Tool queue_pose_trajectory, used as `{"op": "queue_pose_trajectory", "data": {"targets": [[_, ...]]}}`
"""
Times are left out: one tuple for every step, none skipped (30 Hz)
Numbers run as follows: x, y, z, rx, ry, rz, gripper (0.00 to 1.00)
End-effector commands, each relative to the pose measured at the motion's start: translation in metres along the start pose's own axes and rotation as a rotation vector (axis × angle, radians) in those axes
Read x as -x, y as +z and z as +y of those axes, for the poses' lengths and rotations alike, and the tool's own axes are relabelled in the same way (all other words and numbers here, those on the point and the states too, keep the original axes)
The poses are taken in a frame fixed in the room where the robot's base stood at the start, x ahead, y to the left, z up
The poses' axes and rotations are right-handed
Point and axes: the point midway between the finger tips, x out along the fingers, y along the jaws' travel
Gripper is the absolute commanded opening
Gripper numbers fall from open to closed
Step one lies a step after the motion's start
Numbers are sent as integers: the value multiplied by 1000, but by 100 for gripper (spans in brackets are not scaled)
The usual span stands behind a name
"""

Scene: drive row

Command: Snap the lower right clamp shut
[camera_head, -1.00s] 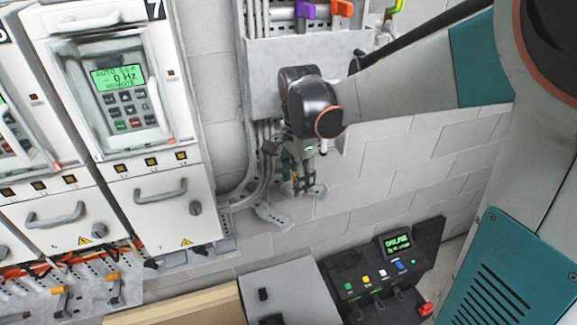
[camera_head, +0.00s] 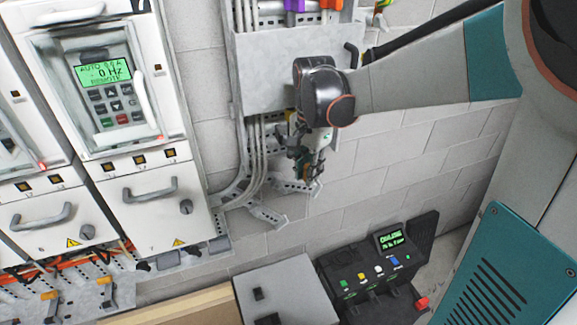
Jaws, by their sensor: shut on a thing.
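My gripper (camera_head: 303,172) points down in front of the wall, below the grey metal box (camera_head: 275,75). Its fingers look close together, shut on a small part at the perforated strip (camera_head: 299,187). That part sits where the lower right clamp would be, but the fingers and wrist hide most of it, so its lever position cannot be told. A purple clamp (camera_head: 294,5) and an orange clamp (camera_head: 332,4) show at the top edge, above the box.
Drive cabinets (camera_head: 125,100) stand at left. A black control console (camera_head: 375,270) and a grey box (camera_head: 285,290) lie below. The brick wall right of my gripper is bare.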

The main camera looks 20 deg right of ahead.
Motion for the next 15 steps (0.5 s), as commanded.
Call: {"op": "queue_pose_trajectory", "data": {"targets": [[-2, -8, 4, 37, 0, 0, 0], [-2, -13, 5, 65, 0, 0, 0], [-2, -18, 7, 104, 0, 0, 0], [-2, -23, 8, 132, 0, 0, 0], [-2, -28, 10, 159, 0, 0, 0], [-2, -33, 11, 198, 0, 0, 0], [-2, -38, 12, 225, 0, 0, 0], [-2, -42, 12, 251, 0, 0, 0], [-2, -48, 13, 286, 1, 0, 0], [-2, -52, 13, 313, 1, 0, 0], [-2, -56, 14, 337, 1, 0, 0], [-2, -61, 14, 370, 1, 0, 0], [-2, -65, 14, 393, 1, 0, 0], [-1, -68, 14, 416, 1, 0, 0], [-1, -73, 14, 444, 1, 0, 0]]}}
